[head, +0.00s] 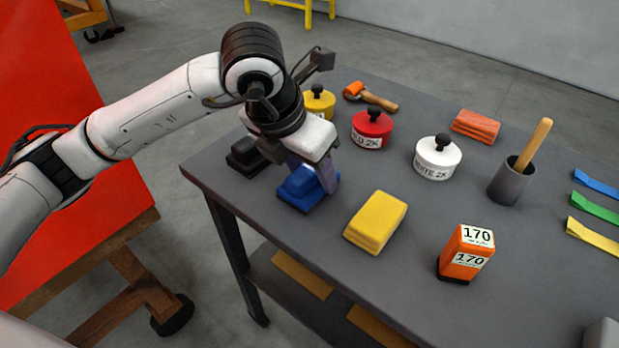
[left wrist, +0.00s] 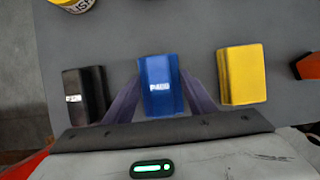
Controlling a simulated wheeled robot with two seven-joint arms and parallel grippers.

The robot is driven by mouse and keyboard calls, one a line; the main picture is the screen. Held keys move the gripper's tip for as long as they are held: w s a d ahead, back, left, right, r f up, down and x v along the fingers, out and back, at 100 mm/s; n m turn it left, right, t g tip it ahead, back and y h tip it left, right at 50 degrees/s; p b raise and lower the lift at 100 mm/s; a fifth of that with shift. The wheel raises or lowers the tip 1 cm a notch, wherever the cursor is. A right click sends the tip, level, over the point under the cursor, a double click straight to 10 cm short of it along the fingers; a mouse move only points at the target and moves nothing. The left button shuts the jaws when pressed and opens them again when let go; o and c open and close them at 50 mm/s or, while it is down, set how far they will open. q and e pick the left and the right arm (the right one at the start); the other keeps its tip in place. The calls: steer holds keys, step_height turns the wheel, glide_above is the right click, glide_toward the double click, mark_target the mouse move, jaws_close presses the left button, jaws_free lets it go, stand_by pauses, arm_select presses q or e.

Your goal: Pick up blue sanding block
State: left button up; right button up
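The blue sanding block (head: 301,190) lies on the grey table near its left front edge. My left gripper (head: 318,176) is down over it, and its body hides part of the block in the head view. In the left wrist view the blue block (left wrist: 161,86) sits between the two fingers of my left gripper (left wrist: 162,92), one on each side. The fingers are spread about the block's width; whether they press on it is hard to tell. My right gripper is not clearly in view; only a grey piece shows at the lower right corner of the head view.
A black block (left wrist: 85,95) lies close on the left and a yellow block (head: 375,222) close on the right. An orange 170 block (head: 466,254), red tin (head: 371,130), white tin (head: 437,158), yellow tin (head: 318,103) and grey cup (head: 511,182) stand farther off.

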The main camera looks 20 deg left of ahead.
arm_select(q)
steer(key=shift+c, duration=1.4)
step_height(320, 180, up, 10)
steer(key=shift+r, duration=0.1)
steer(key=o, duration=0.6)
steer(key=c, duration=0.4)
